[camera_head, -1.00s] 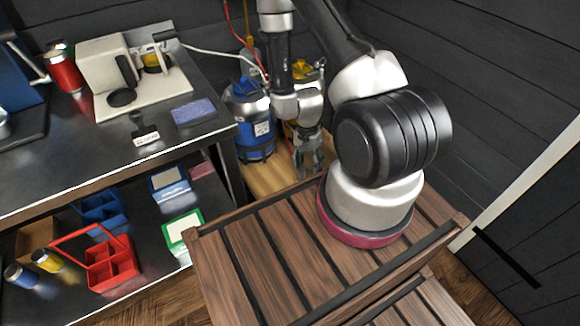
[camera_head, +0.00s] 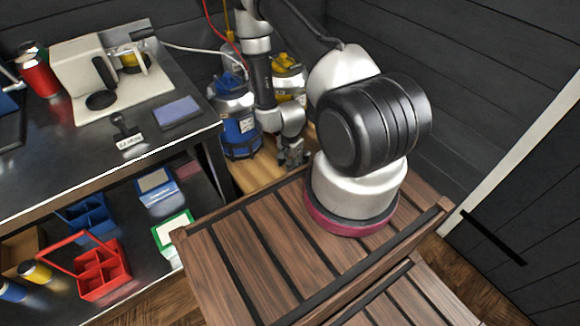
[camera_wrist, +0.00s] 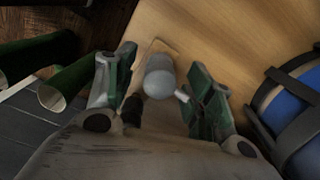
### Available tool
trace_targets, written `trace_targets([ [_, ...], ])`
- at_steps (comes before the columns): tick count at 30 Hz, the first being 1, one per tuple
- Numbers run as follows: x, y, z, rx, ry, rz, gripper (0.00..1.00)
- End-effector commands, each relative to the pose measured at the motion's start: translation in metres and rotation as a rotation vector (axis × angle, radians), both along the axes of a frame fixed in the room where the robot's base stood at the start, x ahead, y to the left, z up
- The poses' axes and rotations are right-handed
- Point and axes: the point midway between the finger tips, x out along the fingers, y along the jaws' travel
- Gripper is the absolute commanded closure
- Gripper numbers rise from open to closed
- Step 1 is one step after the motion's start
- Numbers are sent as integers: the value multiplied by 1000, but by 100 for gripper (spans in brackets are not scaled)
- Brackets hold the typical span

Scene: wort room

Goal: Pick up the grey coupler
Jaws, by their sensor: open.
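In the wrist view a grey coupler (camera_wrist: 159,84) with a rounded end and a small side pin lies on or just above a light wooden surface (camera_wrist: 215,35). My gripper (camera_wrist: 162,62) is open, with one finger on each side of the coupler. Gaps seem to show on both sides, though the right finger is very near the pin. The coupler's lower part is hidden behind my gripper. In the head view my gripper (camera_head: 292,158) is low over the wooden surface (camera_head: 262,176), beside the kegs, and I cannot make out the coupler there.
A blue keg (camera_head: 238,128) and a yellow-topped keg (camera_head: 288,80) stand close to my gripper. A slatted wooden crate (camera_head: 255,245) is in front. The dark bench (camera_head: 75,155) is at left, with a red caddy (camera_head: 100,268) on its lower shelf. Dark green tubes (camera_wrist: 70,75) show at left in the wrist view.

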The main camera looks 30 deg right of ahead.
Motion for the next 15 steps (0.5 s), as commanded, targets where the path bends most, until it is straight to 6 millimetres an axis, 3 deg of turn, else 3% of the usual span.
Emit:
trace_targets([
  [5, 0, 0, 0, 0, 0, 0, 47],
  [13, 0, 0, 0, 0, 0, 0, 94],
  [15, 0, 0, 0, 0, 0, 0, 97],
])
